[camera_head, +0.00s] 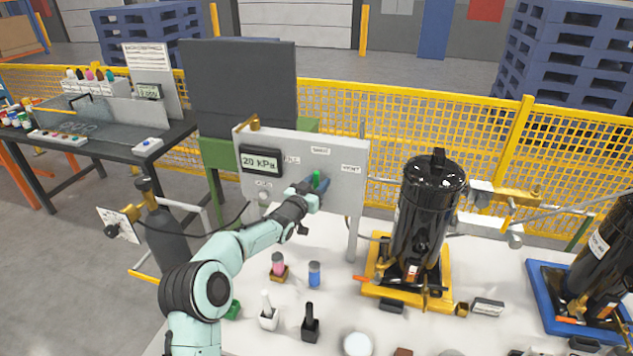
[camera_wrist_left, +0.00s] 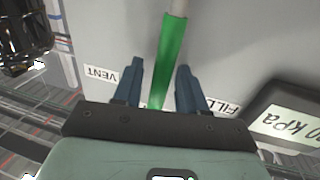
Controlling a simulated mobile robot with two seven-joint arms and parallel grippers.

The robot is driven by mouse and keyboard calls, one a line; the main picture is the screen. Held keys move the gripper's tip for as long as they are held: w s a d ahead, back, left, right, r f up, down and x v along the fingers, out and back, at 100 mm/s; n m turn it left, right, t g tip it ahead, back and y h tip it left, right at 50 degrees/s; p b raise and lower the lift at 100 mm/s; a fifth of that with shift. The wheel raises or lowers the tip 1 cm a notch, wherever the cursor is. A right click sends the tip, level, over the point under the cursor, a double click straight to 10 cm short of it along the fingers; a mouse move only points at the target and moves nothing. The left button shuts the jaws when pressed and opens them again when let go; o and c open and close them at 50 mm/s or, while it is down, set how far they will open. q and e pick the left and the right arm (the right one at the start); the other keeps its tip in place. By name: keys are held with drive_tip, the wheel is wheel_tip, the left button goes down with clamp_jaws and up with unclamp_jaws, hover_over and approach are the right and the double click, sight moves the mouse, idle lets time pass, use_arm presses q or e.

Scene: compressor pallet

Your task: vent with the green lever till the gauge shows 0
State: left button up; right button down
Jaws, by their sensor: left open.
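The grey panel (camera_head: 345,195) carries a display gauge (camera_head: 261,161) that reads 20 KPa. The green lever (camera_head: 317,180) is on the panel, mostly hidden by my left gripper (camera_head: 319,187). In the left wrist view, upside down, the green lever (camera_wrist_left: 172,60) runs between the two blue fingers of my left gripper (camera_wrist_left: 160,80), which are open with gaps at both sides. The VENT label (camera_wrist_left: 101,75) and the FILL label (camera_wrist_left: 220,106) lie on either side of the lever. The lever's lower end in that view is hidden by the gripper body. My right gripper is not in view.
A black cylinder (camera_head: 428,210) stands in a yellow base (camera_head: 385,285) right of the panel. Small bottles, including a blue one (camera_head: 314,275), stand on the white table (camera_head: 340,310) below the arm. A grey gas bottle (camera_head: 163,235) is at the left.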

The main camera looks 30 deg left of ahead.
use_arm(q)
drive_tip(key=shift+s, duration=0.1)
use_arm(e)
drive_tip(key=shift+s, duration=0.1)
use_arm(q)
clamp_jaws()
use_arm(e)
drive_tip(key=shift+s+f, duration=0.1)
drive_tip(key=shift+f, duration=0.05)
